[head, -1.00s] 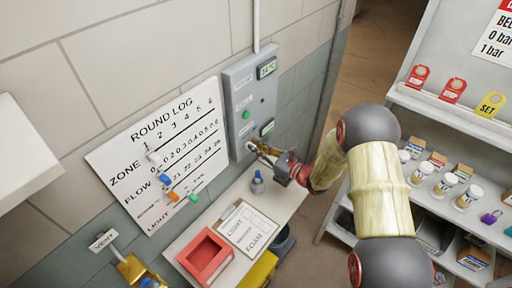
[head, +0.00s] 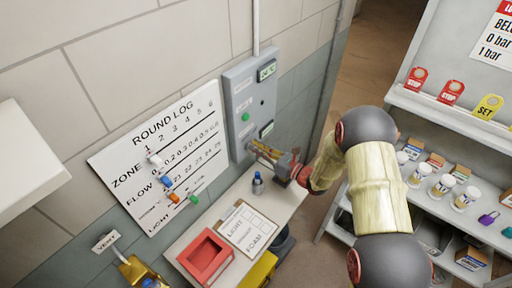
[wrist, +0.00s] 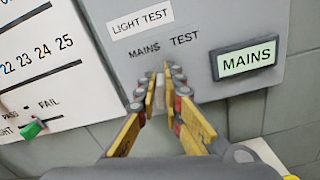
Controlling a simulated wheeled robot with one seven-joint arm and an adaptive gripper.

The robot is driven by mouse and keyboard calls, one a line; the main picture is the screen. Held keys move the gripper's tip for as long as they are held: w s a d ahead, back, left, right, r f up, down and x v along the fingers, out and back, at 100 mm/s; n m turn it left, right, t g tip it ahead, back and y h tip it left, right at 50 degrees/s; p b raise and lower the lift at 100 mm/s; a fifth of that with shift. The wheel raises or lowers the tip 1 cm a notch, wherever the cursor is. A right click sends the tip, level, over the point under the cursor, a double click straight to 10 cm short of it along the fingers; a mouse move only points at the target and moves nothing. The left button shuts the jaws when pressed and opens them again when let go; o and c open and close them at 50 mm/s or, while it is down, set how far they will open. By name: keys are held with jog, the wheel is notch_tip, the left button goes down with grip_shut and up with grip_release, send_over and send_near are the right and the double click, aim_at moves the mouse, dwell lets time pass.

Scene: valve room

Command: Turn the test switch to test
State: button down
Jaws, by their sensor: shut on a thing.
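The grey control panel (head: 245,110) hangs on the wall, and its lower part shows in the wrist view (wrist: 200,25). There a LIGHT TEST label (wrist: 141,23) sits above the printed words MAINS and TEST. A lit display (wrist: 247,58) to the right reads MAINS. My gripper (wrist: 158,88) is at the panel below those words, its yellow fingers closed on the test switch, a small pale knob (wrist: 160,80) mostly hidden between the fingertips. Which way the knob points cannot be told. In the head view my gripper (head: 254,147) reaches the panel's lower part.
A round log board (head: 165,155) with coloured sliders is left of the panel. Below is a small table with a red tray (head: 186,256), a clipboard (head: 262,222) and a bottle (head: 258,184). A shelf (head: 440,108) with tags and jars stands to the right.

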jog(key=m, duration=0.1)
jog(key=m+p, duration=0.1)
jog(key=m, duration=0.1)
jog(key=m+p, duration=0.1)
jog(key=m, duration=0.1)
jog(key=shift+w+d+f, duration=0.15)
jog(key=shift+w+d, duration=0.1)
jog(key=shift+w, duration=0.05)
jog(key=shift+w+d+f+m+p, duration=0.15)
jog(key=shift+m+p, duration=0.25)
jog(key=shift+m, duration=0.6)
jog(key=shift+a+f+m+p, duration=0.1)
jog(key=shift+m+p, duration=0.3)
jog(key=shift+m, duration=0.6)
jog(key=c, duration=2)
grip_release()
jog(key=shift+d, duration=0.1)
jog(key=shift+o, duration=0.4)
jog(key=v, duration=1.2)
jog(key=shift+f, duration=0.1)
